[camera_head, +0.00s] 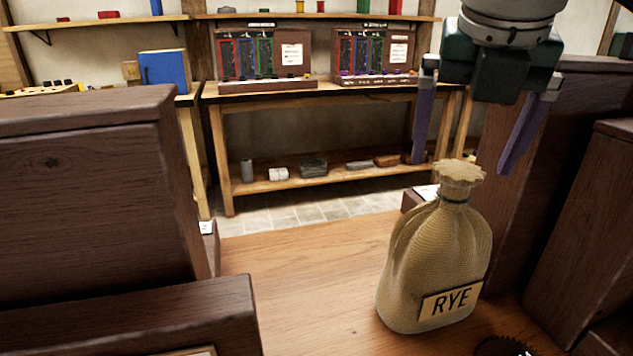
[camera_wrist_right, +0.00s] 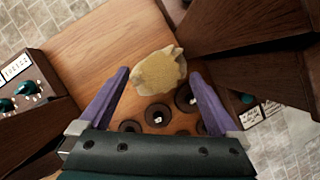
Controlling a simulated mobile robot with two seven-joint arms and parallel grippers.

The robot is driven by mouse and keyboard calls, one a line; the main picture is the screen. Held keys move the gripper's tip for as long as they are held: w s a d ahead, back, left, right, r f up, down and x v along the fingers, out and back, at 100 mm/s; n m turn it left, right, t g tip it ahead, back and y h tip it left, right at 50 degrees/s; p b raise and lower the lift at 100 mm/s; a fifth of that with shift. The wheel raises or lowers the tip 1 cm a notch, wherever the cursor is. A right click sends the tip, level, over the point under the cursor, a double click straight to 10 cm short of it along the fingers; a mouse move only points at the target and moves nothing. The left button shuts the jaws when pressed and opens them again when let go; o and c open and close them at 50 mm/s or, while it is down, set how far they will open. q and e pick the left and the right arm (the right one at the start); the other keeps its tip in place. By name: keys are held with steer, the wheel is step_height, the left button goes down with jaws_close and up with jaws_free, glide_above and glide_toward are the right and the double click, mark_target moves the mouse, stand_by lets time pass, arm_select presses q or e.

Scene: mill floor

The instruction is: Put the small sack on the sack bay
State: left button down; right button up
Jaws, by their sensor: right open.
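The small sack (camera_head: 437,255) is tan, tied at the neck and labelled RYE. It stands upright on a wooden surface. My right gripper (camera_head: 462,165) is open above it, its purple fingers pointing down on either side of the sack's top in the picture. In the right wrist view the sack's pale top (camera_wrist_right: 158,70) shows between the open fingers (camera_wrist_right: 158,76), with no clear contact. My left gripper is not in view. I cannot tell which part of the scene is the sack bay.
Dark wooden cabinets (camera_head: 90,200) flank the wooden surface (camera_head: 300,285), which is clear left of the sack. Several round dark pieces (camera_wrist_right: 157,115) lie beside the sack. A workbench (camera_head: 310,95) with two display cases stands behind, with a blue box (camera_head: 165,70) to its left.

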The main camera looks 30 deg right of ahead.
mark_target(458, 168)
steer(key=x, duration=0.3)
steer(key=shift+f, duration=0.25)
steer(key=shift+c, duration=0.2)
jaws_close()
stand_by(0.4)
steer(key=shift+w+r, duration=0.1)
steer(key=shift+r, duration=0.05)
